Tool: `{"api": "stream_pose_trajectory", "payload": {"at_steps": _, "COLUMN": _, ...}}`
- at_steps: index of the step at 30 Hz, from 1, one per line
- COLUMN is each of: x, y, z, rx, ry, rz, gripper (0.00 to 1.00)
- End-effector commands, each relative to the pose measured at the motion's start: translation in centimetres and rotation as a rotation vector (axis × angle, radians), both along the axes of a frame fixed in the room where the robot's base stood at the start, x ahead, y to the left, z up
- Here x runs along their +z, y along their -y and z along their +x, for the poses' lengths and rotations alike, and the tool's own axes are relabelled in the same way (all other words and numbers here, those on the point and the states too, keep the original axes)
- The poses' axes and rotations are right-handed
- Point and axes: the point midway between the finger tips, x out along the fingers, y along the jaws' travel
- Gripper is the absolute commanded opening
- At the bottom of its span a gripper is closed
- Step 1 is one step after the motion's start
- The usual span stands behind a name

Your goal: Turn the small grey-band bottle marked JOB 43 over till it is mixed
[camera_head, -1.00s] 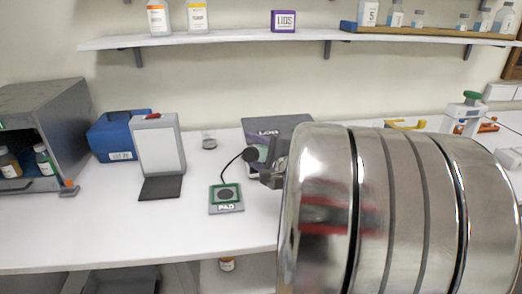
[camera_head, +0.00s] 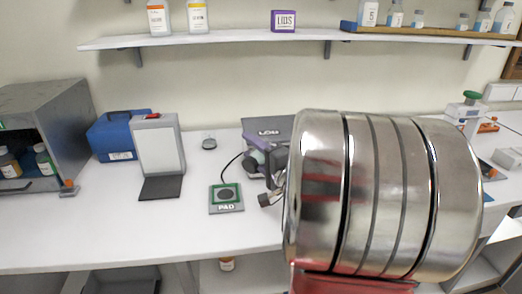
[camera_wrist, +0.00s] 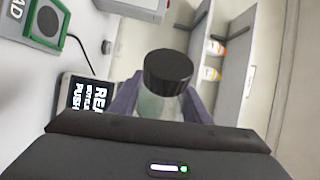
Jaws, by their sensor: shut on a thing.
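My gripper (camera_wrist: 162,104) is shut on a small bottle (camera_wrist: 168,70) in the wrist view. The bottle has a black ribbed cap facing the camera and a pale, clear body between the two purple-grey fingers. Its band and job label are hidden, so I cannot read the mark. In the head view my gripper (camera_head: 268,172) is above the bench, right of the pad, partly hidden by my large metal arm link. A dark round end, probably the bottle's cap (camera_head: 264,200), sticks out low on its left side.
A green-framed pad (camera_head: 226,208) lies on the bench left of my gripper. A box (camera_head: 268,132) is behind it. A display stand (camera_head: 160,150), blue case (camera_head: 108,140) and grey cabinet (camera_head: 70,115) stand left. A shelf (camera_head: 240,40) with bottles runs above. The front left bench is clear.

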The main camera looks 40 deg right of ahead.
Motion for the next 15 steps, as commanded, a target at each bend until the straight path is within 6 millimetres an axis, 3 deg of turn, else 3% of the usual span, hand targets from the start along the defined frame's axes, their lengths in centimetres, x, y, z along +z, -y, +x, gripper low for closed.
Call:
{"api": "stream_pose_trajectory", "payload": {"at_steps": 6, "x": 0.0, "y": 0.04, "z": 0.0, "rx": -0.001, "ry": 0.03, "rz": -0.115, "gripper": 0.21}}
{"api": "stream_pose_trajectory", "payload": {"at_steps": 15, "x": 0.07, "y": 0.03, "z": -0.01, "rx": -0.001, "ry": 0.034, "rz": -0.132, "gripper": 0.21}}
